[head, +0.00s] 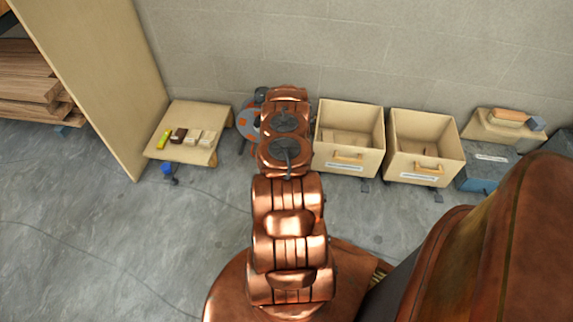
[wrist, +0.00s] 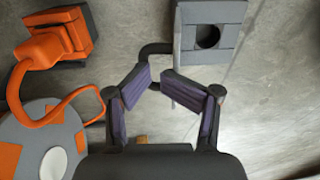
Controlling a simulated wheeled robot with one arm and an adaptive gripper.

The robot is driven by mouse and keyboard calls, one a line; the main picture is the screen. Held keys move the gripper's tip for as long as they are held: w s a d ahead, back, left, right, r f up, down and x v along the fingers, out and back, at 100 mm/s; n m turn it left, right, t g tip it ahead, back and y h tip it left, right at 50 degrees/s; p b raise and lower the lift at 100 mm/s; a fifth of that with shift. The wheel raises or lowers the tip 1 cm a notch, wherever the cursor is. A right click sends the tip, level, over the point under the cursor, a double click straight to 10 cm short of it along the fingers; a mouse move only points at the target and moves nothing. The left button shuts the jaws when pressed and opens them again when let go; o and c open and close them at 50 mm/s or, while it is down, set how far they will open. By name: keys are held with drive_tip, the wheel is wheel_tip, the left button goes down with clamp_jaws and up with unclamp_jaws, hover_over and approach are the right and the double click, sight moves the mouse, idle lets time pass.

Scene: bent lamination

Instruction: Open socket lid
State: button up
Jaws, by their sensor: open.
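In the wrist view a grey socket box (wrist: 210,40) with a dark round hole is fixed to a light wall-like surface at the top. A flat grey piece (wrist: 212,10) is at its upper end; I cannot tell whether this is the lid. A dark bent bar or pipe (wrist: 150,50) is to the left of the box. My gripper (wrist: 154,82) is open and empty, just below and left of the box, with its fingertips near the bent bar. Contact cannot be told. In the head view my arm hides the gripper and socket.
An orange plug-like piece (wrist: 45,50) with an orange cable (wrist: 60,108) is left of my gripper. A grey and orange round device (wrist: 35,140) is below it. In the head view a low wooden table (head: 190,150) stands left, two wooden bins (head: 345,165) right.

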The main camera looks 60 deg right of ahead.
drive_tip(key=shift+s+a+f, duration=0.2)
drive_tip(key=shift+a+f, duration=0.25)
drive_tip(key=shift+f, duration=0.05)
drive_tip(key=shift+s+a+f, duration=0.2)
drive_tip(key=shift+a+f, duration=0.2)
drive_tip(key=shift+f, duration=0.1)
drive_tip(key=shift+w+d+r+y, duration=0.1)
drive_tip(key=shift+d+r+y, duration=0.05)
drive_tip(key=shift+d+y, duration=0.15)
drive_tip(key=shift+w+d+r, duration=0.2)
drive_tip(key=shift+d+r, duration=0.35)
drive_tip(key=shift+r, duration=0.2)
drive_tip(key=shift+a, duration=0.1)
